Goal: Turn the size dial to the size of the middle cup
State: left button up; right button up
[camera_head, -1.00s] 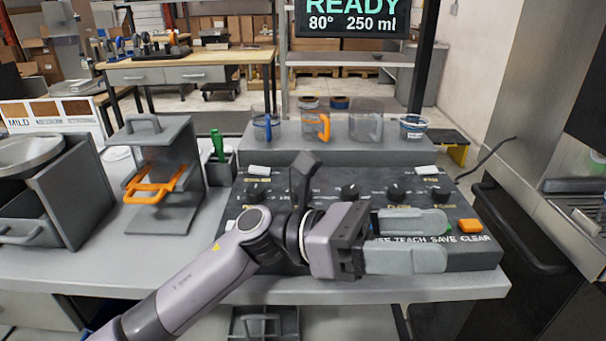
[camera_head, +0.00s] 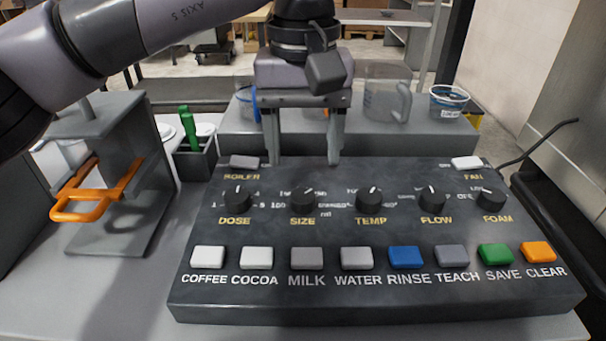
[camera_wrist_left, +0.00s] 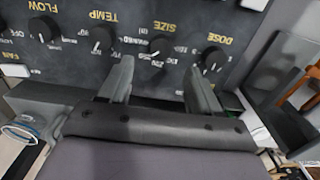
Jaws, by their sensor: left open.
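The size dial (camera_head: 303,200) is a black knob above the yellow SIZE label on the dark control panel. Its white pointer leans up and to the right; the small numbers around it are hard to read. My left gripper (camera_head: 304,158) is open and empty, fingers pointing down over the panel's back edge, behind the size dial. In the left wrist view the size dial (camera_wrist_left: 161,46) lies ahead of the gap between the fingertips, apart from them. Behind the gripper stand a blue-handled cup (camera_head: 246,100), a mostly hidden orange-handled cup (camera_head: 325,113) and a large grey cup (camera_head: 386,92).
The dose dial (camera_head: 238,198) and temp dial (camera_head: 369,201) flank the size dial. Several buttons line the panel front (camera_head: 380,300). A small labelled cup (camera_head: 449,101) stands at right on the ledge. A grey stand with an orange handle (camera_head: 80,205) is at left.

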aim_at(303, 195)
pick_arm(q)
notch_tip(303, 195, down, 7)
jog(key=shift+r, duration=0.1)
dwell(0.3)
jog(key=c, duration=1)
